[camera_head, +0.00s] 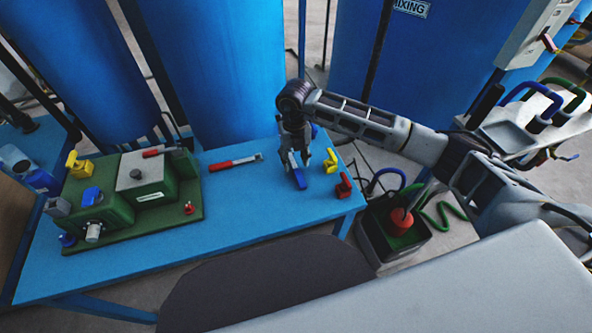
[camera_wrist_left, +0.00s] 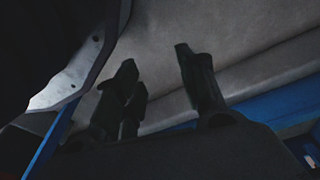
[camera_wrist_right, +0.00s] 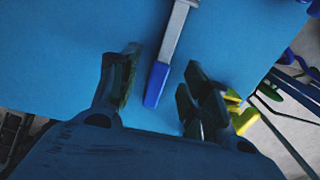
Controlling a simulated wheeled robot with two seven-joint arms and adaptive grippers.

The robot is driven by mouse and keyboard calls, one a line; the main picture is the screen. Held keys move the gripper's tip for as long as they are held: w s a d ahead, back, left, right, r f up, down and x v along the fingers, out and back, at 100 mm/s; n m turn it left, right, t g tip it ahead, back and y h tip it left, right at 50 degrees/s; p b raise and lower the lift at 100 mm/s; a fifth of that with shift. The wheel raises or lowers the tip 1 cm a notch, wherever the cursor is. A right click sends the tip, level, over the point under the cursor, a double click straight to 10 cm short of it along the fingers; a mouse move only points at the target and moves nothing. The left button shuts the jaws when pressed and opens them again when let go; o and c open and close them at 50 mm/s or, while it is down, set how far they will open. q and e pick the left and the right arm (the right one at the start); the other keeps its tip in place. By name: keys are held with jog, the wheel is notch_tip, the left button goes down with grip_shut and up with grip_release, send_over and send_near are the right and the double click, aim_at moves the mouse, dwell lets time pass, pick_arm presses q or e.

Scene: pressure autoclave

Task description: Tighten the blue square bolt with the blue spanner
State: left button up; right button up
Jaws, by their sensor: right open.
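The blue spanner (camera_head: 296,173) lies on the blue table (camera_head: 240,209), under my right gripper (camera_head: 299,153). In the right wrist view, its blue handle (camera_wrist_right: 157,84) and grey shank show between the open fingers of my right gripper (camera_wrist_right: 163,60), apart from them. On the green machine (camera_head: 140,177) at left, a small blue part (camera_head: 68,240) sits at the front corner and a larger blue part (camera_head: 91,196) higher up; I cannot tell which is the square bolt. My left gripper (camera_wrist_left: 155,58) is open and empty, seen only in its wrist view.
A red-handled tool (camera_head: 235,163) lies mid-table. Yellow (camera_head: 330,160) and red (camera_head: 343,187) pieces lie right of the blue spanner. A black bin (camera_head: 397,232) stands on the floor at right. Large blue tanks (camera_head: 218,70) rise behind the table. The table's front middle is clear.

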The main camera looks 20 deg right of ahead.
aim_at(296, 168)
jog(key=f, duration=0.3)
jog(key=shift+s+d, duration=0.1)
jog(key=shift+d, duration=0.15)
pick_arm(q)
jog(key=shift+w+d+r, duration=0.15)
jog(key=shift+w+r, duration=0.25)
jog(key=shift+r, duration=0.15)
jog(key=shift+w+d+r, duration=0.15)
jog(key=shift+w+r, duration=0.2)
jog(key=shift+r, duration=0.15)
pick_arm(e)
jog(key=shift+f, duration=0.45)
pick_arm(q)
jog(key=shift+s+f, duration=0.15)
jog(key=shift+s, duration=0.05)
pick_arm(e)
grip_shut()
